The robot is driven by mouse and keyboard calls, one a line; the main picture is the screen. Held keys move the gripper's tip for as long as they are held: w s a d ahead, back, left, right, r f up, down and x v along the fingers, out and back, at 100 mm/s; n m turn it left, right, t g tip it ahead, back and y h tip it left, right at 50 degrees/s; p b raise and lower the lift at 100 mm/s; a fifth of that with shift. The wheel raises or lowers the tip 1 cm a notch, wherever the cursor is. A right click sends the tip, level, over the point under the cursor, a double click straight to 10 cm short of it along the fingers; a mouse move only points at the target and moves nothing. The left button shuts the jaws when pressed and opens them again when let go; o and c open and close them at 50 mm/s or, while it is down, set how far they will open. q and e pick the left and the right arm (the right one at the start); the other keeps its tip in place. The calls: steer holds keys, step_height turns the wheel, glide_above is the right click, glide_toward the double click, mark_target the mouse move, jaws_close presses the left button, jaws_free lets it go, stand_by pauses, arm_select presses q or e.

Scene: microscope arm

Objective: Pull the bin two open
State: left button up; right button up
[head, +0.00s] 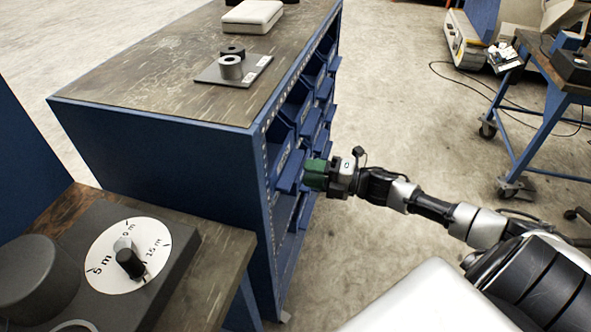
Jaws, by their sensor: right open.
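A blue cabinet (165,165) with a worn wooden top holds rows of blue bins on its right-hand face. A blue bin (289,172) in the near column sticks out a little from its shelf. Labels on the bins are too small to read, so I cannot tell which is bin two. My right gripper (315,174), with green fingers, is open at the front of this near bin. I cannot tell whether it touches the bin. The fingertips are partly hidden by the gripper's own body. My left gripper is out of view.
A dark plate with round metal pieces (230,68) and a pale box (252,16) lie on the cabinet top. A timer dial (128,256) stands on a bench at the lower left. A blue wheeled cart (540,125) stands at right.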

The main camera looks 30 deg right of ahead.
mark_target(296, 168)
steer(key=shift+x, duration=2.2)
jaws_close()
